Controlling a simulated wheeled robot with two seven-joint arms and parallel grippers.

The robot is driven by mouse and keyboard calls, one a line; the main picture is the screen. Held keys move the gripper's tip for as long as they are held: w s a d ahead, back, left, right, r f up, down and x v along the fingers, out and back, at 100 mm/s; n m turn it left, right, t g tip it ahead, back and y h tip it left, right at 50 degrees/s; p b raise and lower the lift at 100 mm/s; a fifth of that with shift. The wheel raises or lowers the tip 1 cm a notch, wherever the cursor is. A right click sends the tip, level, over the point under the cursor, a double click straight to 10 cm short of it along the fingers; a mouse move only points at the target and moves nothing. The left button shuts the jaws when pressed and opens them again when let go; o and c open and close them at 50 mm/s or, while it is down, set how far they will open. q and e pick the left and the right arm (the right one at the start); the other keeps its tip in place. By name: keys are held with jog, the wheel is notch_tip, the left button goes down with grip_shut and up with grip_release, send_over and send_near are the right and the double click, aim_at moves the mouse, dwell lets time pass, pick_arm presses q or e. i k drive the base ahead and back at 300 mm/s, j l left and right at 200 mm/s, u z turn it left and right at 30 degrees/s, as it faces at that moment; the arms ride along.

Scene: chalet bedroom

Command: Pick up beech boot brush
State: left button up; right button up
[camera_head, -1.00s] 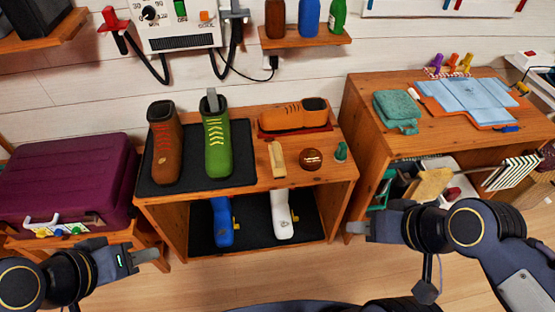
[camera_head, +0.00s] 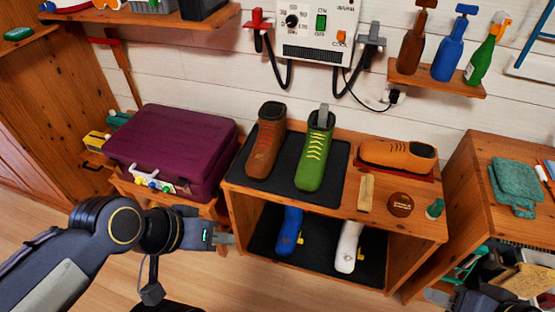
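The pale wooden beech boot brush (camera_head: 366,192) lies on the shoe bench top (camera_head: 335,205), between the black mat and a round brown tin. My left gripper (camera_head: 226,239) is in front of the bench's left side, well away from the brush. Its fingers are seen side-on, so I cannot tell whether they are open. My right gripper (camera_head: 434,297) is at the bottom right edge, low beside the bench and partly cut off. I cannot tell its finger state. Neither gripper touches the brush.
A brown boot (camera_head: 266,140) and a green boot (camera_head: 315,150) stand on the black mat left of the brush. An orange shoe (camera_head: 398,156) lies behind it. The round tin (camera_head: 401,204) and a small green item (camera_head: 435,209) are to its right. A purple suitcase (camera_head: 178,150) is at left.

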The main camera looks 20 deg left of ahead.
aim_at(365, 200)
jog(key=i+j, duration=0.25)
jog(key=i+j+z, duration=0.1)
jog(key=i+j, duration=0.15)
jog(key=j, duration=0.2)
jog(key=i+j, duration=0.2)
jog(key=j, duration=0.2)
jog(key=i+j, duration=0.25)
jog(key=j, duration=0.15)
jog(key=l+z, duration=0.05)
